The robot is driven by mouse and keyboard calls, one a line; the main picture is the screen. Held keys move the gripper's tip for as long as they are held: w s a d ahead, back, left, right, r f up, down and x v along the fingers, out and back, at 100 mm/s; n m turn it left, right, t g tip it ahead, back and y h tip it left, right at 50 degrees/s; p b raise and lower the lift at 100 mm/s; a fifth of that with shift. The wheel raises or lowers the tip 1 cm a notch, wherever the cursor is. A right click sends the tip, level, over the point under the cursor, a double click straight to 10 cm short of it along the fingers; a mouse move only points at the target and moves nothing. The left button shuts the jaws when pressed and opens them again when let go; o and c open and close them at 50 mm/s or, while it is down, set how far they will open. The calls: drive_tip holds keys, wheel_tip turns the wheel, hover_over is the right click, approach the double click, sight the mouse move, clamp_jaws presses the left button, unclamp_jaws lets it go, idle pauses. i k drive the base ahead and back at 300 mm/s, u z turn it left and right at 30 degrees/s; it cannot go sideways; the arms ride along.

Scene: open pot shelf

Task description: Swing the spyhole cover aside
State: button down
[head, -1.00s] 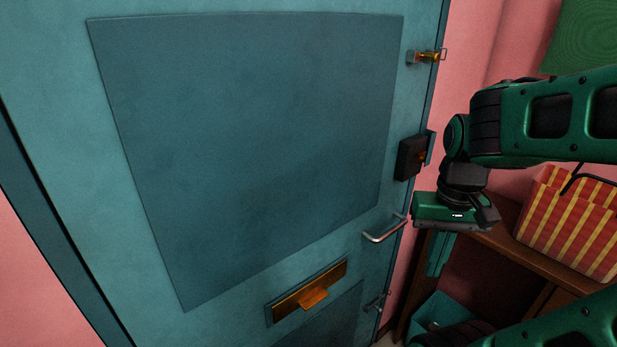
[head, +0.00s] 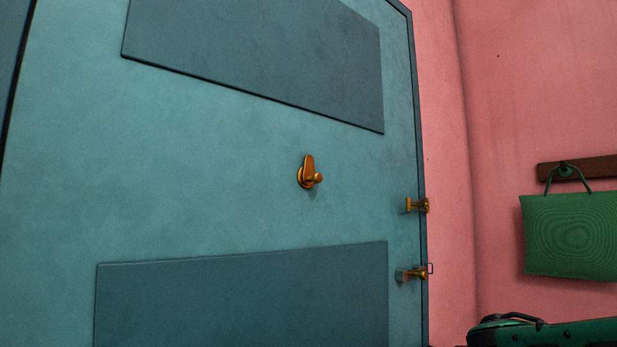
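The spyhole (head: 300,177) is a small round brass fitting on the teal door, between the upper and lower raised panels. Its brass cover (head: 309,164) is a narrow upright flap over the fitting, with a small knob (head: 317,178) sticking out at the lower right. The spyhole's eye is not visible behind the cover. My gripper is out of the picture. Only an upper part of my green arm shows at the bottom right, well below and to the right of the spyhole.
The teal door (head: 230,190) looks shut. Two brass fittings, an upper one (head: 416,205) and a lower one (head: 416,273), stick out at its right edge. A green bag (head: 572,236) hangs from a wooden rail (head: 595,168) on the pink wall. The space before the spyhole looks clear.

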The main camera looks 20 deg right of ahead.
sight(310, 176)
drive_tip(key=z, duration=1.4)
drive_tip(key=k, duration=0.85)
drive_tip(key=u, duration=0.2)
drive_tip(key=i, duration=0.5)
